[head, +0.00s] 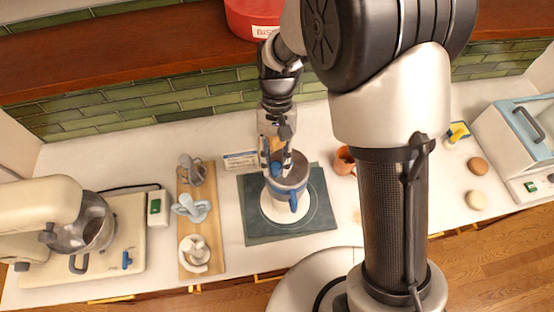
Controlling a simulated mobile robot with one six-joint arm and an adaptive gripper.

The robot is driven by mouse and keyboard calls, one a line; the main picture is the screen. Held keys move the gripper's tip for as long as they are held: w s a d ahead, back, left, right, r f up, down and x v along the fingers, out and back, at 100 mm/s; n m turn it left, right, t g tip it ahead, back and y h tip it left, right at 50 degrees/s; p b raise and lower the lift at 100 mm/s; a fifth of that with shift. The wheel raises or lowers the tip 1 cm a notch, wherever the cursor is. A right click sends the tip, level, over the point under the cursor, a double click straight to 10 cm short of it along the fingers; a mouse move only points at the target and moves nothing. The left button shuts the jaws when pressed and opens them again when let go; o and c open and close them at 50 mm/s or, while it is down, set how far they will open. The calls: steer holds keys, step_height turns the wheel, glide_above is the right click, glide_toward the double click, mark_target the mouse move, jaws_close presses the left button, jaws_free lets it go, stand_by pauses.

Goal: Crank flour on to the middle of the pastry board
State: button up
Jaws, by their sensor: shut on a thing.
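The pastry board (259,229) is a dark grey-green square on the white counter, in the middle of the head view. A grey sifter (296,182) with a blue band and blue handle stands upright over the board's middle. A white round patch or disc (284,212) shows around its foot; I cannot tell whether it is flour or a plate. My gripper (276,167) reaches down from above at the sifter's top left. It is shut on a small blue part there, seemingly the sifter's crank; the fingers partly hide it. Any falling flour is hidden.
A stand mixer (50,212) stands at the left. A wooden board (185,232) with several small utensils lies beside the pastry board. A terracotta pot (344,160) stands close on its right. Brown and pale round items (478,166) and a blue-white appliance (515,130) are farther right.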

stand_by(0.4)
steer(key=o, duration=1.1)
steer(key=shift+c, duration=0.2)
steer(key=v, duration=1.2)
